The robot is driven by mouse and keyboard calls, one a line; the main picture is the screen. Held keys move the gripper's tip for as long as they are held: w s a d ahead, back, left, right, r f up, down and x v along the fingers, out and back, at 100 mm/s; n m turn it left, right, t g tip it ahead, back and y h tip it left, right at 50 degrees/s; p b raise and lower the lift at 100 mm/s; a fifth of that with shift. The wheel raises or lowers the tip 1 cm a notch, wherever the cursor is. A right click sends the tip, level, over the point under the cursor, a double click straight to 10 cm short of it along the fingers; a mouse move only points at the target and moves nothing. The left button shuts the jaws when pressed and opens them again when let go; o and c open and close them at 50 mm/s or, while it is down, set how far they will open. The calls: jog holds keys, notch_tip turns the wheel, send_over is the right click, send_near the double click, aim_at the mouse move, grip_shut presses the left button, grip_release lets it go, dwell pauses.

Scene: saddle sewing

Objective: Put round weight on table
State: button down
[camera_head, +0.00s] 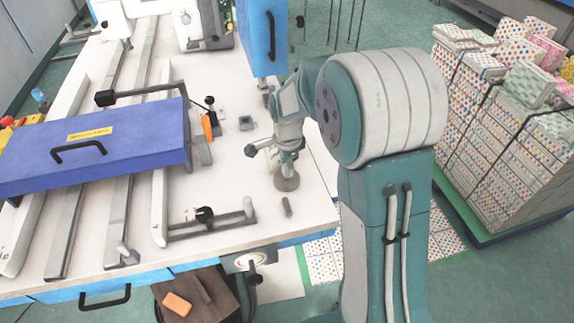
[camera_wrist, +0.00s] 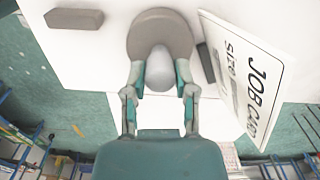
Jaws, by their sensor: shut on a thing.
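The round weight is a grey-brown disc with a pale rounded knob. It shows in the head view (camera_head: 287,184) below my gripper (camera_head: 287,158), over the right part of the white table (camera_head: 235,75). In the wrist view the weight (camera_wrist: 158,28) is at the top middle, with its knob between the two teal-grey fingers of my gripper (camera_wrist: 160,72). My gripper is shut on the knob. The disc is at or very close to the tabletop; I cannot tell whether it touches.
A small dark block (camera_head: 287,206) lies beside the weight, and a grey block (camera_head: 245,123) lies farther back. A white job card (camera_wrist: 247,78) is at the right in the wrist view. A blue panel (camera_head: 95,145) with a handle covers the left. Stacked patterned boxes (camera_head: 510,130) stand right.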

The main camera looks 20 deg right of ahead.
jog(key=shift+c, duration=2)
grip_release()
jog(key=shift+f, duration=0.1)
notch_tip(320, 180, up, 11)
jog(key=s+r+n+t, duration=0.3)
jog(key=s+r+n, duration=0.5)
jog(key=s, duration=0.4)
jog(key=s+f+n+t, duration=0.1)
jog(key=s+n+t, duration=0.1)
jog(key=s+n, duration=0.6)
jog(key=shift+s+d, duration=0.3)
jog(key=shift+s, duration=1.75)
